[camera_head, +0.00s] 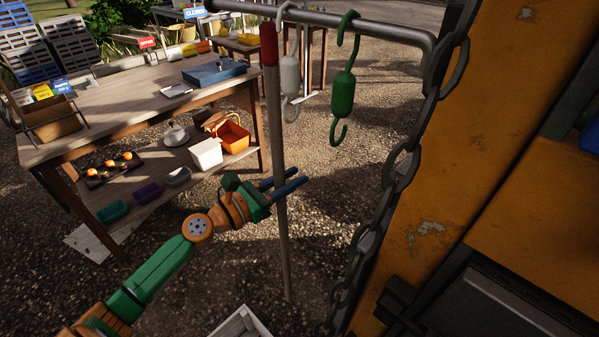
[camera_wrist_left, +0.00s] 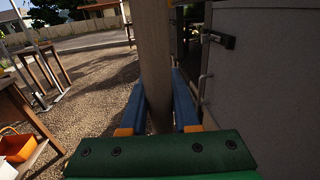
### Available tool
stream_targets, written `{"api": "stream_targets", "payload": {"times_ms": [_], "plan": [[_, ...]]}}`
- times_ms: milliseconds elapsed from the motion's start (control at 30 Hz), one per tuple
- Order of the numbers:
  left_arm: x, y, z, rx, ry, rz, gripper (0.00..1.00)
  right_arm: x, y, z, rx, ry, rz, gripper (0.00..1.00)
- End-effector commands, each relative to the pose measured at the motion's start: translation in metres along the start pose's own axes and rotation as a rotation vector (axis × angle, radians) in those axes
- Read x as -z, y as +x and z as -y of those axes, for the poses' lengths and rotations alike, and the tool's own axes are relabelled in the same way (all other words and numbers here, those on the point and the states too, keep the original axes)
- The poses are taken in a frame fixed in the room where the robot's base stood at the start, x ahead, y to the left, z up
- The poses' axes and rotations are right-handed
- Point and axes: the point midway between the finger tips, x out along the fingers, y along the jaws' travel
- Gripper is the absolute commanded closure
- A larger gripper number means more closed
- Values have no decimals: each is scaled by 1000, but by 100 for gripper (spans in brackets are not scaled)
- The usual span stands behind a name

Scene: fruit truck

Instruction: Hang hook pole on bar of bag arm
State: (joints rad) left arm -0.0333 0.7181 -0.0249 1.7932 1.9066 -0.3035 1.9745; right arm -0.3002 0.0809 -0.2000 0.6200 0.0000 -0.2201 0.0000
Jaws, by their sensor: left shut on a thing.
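My left gripper (camera_head: 284,184) is shut on the hook pole (camera_head: 278,130), a long grey pole with a red top and a pale hook at its upper end. The pole is near upright. In the left wrist view the pole (camera_wrist_left: 153,60) stands between the blue fingers of my left gripper (camera_wrist_left: 158,100). The bar (camera_head: 350,27) of the bag arm is a grey metal tube across the top. The pole's hook (camera_head: 285,12) is at the bar; I cannot tell whether it rests on it. My right gripper is not in view.
A green double hook (camera_head: 343,95) and a white one (camera_head: 290,75) hang from the bar, right of the pole's top. A chain (camera_head: 400,165) and the orange truck side (camera_head: 450,150) are at the right. A wooden table (camera_head: 130,90) with boxes stands at the left.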

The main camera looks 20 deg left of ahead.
Motion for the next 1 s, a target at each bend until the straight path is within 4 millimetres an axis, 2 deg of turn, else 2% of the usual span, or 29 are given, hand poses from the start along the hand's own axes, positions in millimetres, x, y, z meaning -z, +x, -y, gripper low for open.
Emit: {"api": "stream_targets", "payload": {"times_ms": [233,500,933,967,1000], "plan": [[1,-20,3,0,0,0,100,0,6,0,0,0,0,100],[23,-23,4,0,-1,0,100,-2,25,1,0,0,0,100],[26,-24,4,0,1,1,100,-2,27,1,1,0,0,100],[26,-24,4,0,1,1,68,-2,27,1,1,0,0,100],[26,-24,4,0,1,1,57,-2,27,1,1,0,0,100]]}}
